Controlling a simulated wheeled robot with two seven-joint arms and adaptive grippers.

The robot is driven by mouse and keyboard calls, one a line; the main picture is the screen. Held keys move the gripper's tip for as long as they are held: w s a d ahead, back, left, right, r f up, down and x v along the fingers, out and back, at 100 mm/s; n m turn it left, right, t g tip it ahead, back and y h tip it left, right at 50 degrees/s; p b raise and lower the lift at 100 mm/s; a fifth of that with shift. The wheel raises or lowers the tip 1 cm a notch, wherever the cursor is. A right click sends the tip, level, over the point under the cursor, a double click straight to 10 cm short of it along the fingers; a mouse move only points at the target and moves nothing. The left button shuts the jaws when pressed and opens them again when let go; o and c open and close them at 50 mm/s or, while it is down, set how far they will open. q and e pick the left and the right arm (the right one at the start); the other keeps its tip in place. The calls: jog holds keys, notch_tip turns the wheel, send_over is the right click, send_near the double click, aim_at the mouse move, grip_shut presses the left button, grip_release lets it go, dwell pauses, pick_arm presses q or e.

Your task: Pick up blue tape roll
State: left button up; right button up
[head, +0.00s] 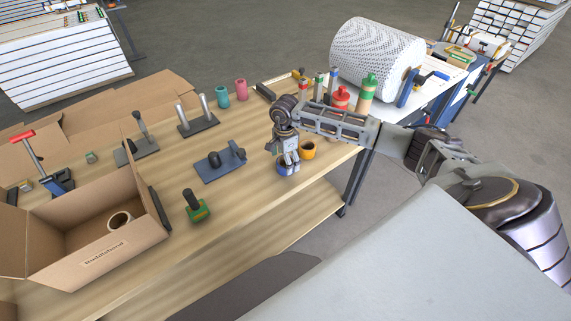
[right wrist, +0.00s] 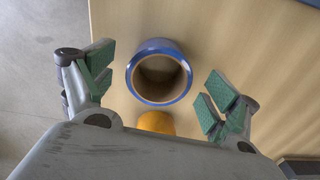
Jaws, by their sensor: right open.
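The blue tape roll (right wrist: 159,47) stands on the wooden table with its round opening facing the camera in the right wrist view. In the head view the blue tape roll (head: 283,170) shows only partly, under my right gripper (head: 289,163). In the right wrist view my right gripper (right wrist: 152,92) is open, with its green-padded fingers on either side of the roll and apart from it. Nothing is between the pads except the view of the roll and table. My left gripper is not in view.
An open cardboard box (head: 95,262) with a roll inside is at the left. Red and green bottles (head: 340,98) stand behind my right arm. The table's front edge is close to the blue roll.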

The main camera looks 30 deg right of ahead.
jog(key=shift+f, duration=0.6)
jog(key=shift+c, duration=0.5)
jog(key=c, duration=1)
